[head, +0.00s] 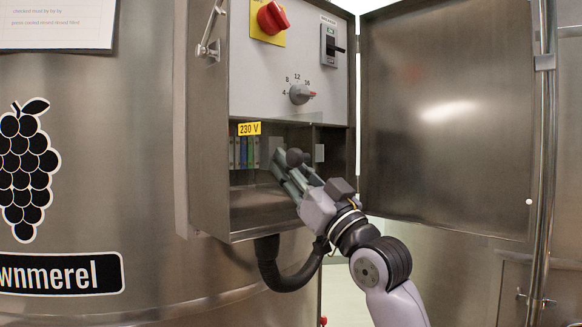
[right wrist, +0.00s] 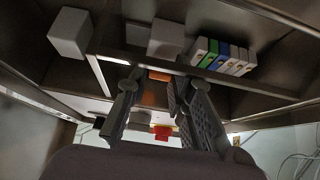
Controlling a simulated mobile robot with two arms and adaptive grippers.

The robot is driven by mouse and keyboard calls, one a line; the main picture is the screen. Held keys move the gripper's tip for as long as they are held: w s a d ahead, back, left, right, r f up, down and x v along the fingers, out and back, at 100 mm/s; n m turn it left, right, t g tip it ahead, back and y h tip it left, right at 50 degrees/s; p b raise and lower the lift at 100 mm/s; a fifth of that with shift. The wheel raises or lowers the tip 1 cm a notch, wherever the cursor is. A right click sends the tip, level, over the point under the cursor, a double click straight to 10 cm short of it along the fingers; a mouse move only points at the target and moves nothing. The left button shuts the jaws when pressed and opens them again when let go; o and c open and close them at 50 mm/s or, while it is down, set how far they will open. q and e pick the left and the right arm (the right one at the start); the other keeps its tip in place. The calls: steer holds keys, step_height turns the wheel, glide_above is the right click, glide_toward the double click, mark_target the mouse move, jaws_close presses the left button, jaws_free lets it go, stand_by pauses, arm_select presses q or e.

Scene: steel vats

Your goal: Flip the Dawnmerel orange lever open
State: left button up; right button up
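The Dawnmerel vat, with its black name plate (head: 62,273) reading "wnmerel" in view, has an open steel control cabinet (head: 208,180) on its side. My right gripper (head: 281,162) reaches into the cabinet's lower compartment. In the right wrist view its fingers (right wrist: 156,80) are apart. Orange parts, seemingly the orange lever (right wrist: 155,98), show between the fingers; whether the fingers touch them I cannot tell. In the head view the lever is hidden behind my right gripper. My left gripper is not in view.
The cabinet door (head: 445,130) stands open at the right. Above the compartment are a red rotary switch (head: 272,17), a black breaker (head: 333,45) and a dial (head: 300,94). Coloured modules (right wrist: 225,58) sit beside the gripper. A black hose (head: 285,275) hangs below.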

steer(key=o, duration=0.3)
steer(key=v, duration=1.2)
